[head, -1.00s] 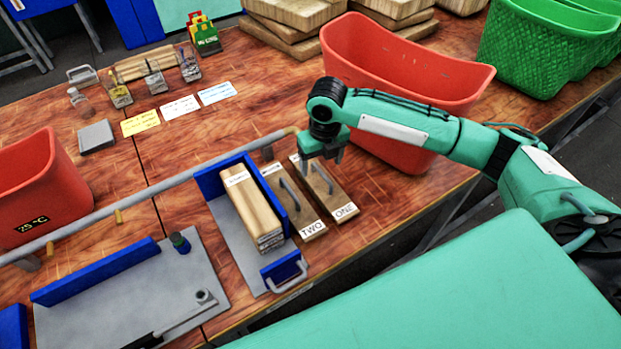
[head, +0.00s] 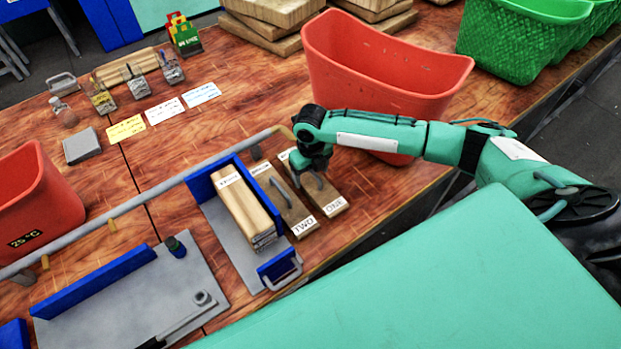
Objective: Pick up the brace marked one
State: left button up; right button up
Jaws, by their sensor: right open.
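The brace marked one (head: 332,206) is a flat wooden board with a white ONE label at its near end and a grey handle. It lies on the table, just right of the brace marked two (head: 294,215), which has its own grey handle. My right gripper (head: 311,182) is low over the brace marked one, around its handle or just above it; I cannot tell if they touch. Its fingers are open and hide much of the handle and the far end of the brace. My left gripper is not in view.
A blue-ended press (head: 222,236) holding stacked wooden boards (head: 246,208) stands left of the braces. A red bin (head: 385,75) is close behind my right arm. A grey rail (head: 150,193) runs across the table. The table's front edge is near the braces.

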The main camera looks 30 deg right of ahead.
aim_at(311, 178)
jog(key=shift+f, duration=1.5)
jog(key=c, duration=1.2)
jog(key=shift+r, duration=0.2)
jog(key=shift+c, duration=0.2)
